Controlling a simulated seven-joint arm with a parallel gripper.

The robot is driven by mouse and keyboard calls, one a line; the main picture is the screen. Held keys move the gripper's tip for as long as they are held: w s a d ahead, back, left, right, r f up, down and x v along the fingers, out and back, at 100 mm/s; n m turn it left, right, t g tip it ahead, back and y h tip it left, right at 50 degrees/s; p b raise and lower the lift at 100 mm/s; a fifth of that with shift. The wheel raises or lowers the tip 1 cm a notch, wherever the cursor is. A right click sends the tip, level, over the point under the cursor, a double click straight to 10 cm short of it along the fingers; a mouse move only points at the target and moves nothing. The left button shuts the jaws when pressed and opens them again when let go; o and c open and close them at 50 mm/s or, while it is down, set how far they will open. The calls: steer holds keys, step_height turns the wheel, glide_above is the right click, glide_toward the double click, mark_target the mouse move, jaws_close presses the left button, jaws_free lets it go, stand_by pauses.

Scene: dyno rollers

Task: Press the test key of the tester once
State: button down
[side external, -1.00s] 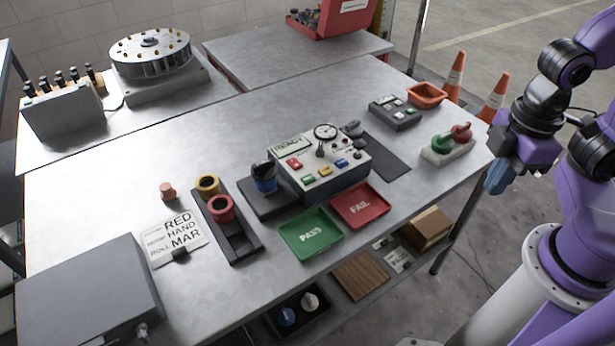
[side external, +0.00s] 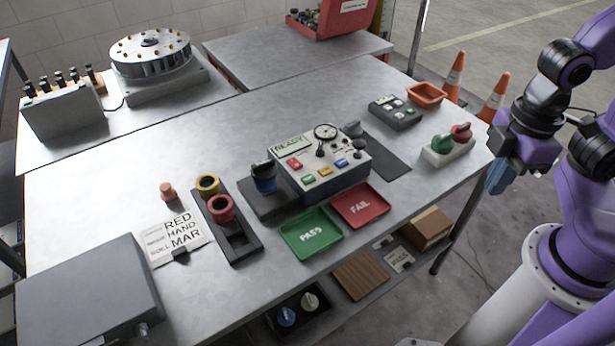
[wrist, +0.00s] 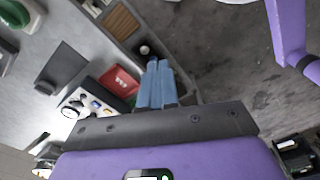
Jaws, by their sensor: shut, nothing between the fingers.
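The tester (side external: 318,165) is a grey box on the bench with a white sloped top, a small display reading READY, a round dial and several coloured keys: red, green, yellow and blue. Which key is the test key cannot be read. A blue-and-black roller (side external: 264,177) stands at its left side. The tester also shows in the wrist view (wrist: 84,104), left of my fingers. My gripper (side external: 497,180) has blue fingers and is at the right, off the bench edge and well away from the tester. In the wrist view my gripper (wrist: 159,66) is shut and empty.
A green PASS tray (side external: 312,234) and red FAIL tray (side external: 361,205) lie in front of the tester. A stand with a green and a red knob (side external: 448,150), a grey keypad box (side external: 396,112) and an orange tray (side external: 427,94) are on the bench's right side, near my gripper.

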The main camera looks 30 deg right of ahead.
steer(key=m+t+y, duration=0.5)
steer(key=m+t, duration=0.2)
steer(key=m, duration=0.8)
glide_above(313, 179)
step_height(313, 179, down, 5)
steer(key=shift+w+r, duration=0.1)
steer(key=shift+n, duration=0.3)
steer(key=shift+f, duration=4.45)
steer(key=shift+f, duration=0.15)
steer(key=shift+f, duration=0.25)
